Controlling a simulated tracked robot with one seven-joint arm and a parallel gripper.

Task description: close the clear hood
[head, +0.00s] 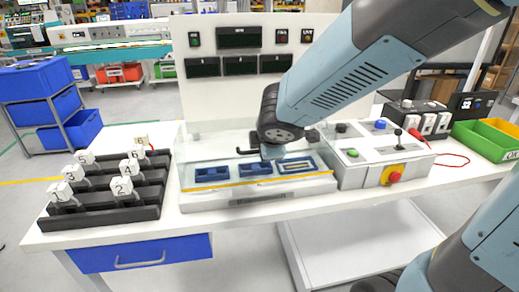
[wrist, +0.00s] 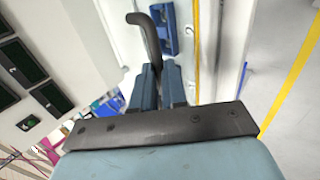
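The clear hood (head: 215,142) is a faint transparent cover on the white test fixture (head: 255,201); its exact angle is hard to tell. A black bent handle (head: 246,152) stands out to the left of my gripper, above the fixture's bed. In the wrist view the handle (wrist: 149,32) runs down between the fingertips. My gripper (head: 271,150) is over the bed, and its fingers (wrist: 160,84) look closed around the handle's end. Blue blocks (head: 255,169) lie in the bed, behind a yellow front strip (head: 235,184).
A black rack (head: 105,213) with numbered white tags stands at the left. A control box (head: 380,152) with a red stop button (head: 394,177) stands just right of the fixture. Green and yellow bins (head: 485,143) are at the far right. A white panel (head: 215,95) rises behind.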

